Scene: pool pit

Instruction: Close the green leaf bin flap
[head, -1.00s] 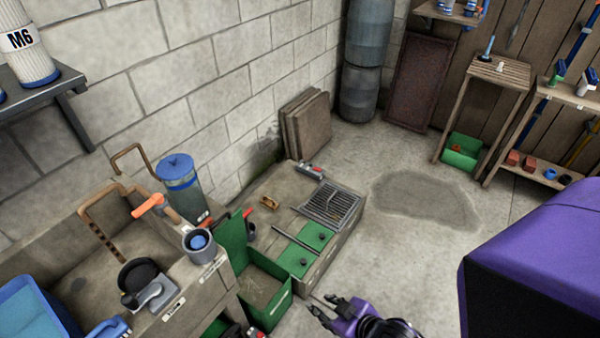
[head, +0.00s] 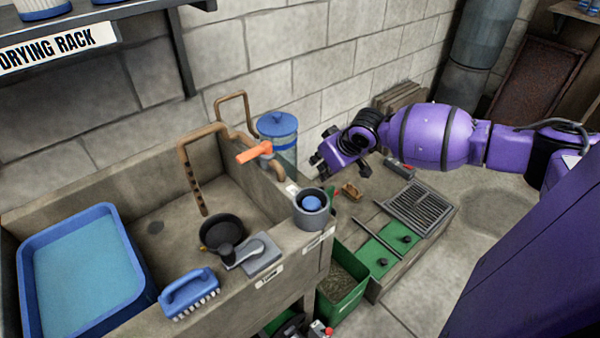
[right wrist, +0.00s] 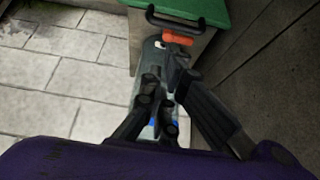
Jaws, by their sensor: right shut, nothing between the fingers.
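The green leaf bin (head: 348,304) stands open beside the sink's right end in the head view, with dry leaf litter inside. My right gripper (head: 328,168) is above and behind the bin, near the blue-lidded canister, apart from the bin. In the right wrist view its fingers (right wrist: 170,85) are shut and empty. A green surface (right wrist: 238,10) with a black handle lies beyond them; I cannot tell whether it is the flap.
The sink (head: 165,240) holds a blue tub (head: 85,310). A grey cup (head: 312,212), brush (head: 190,291) and orange-handled tap (head: 255,152) crowd its rim. Green knobbed panels (head: 378,262) and a grate (head: 420,207) lie on the low platform right of the bin.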

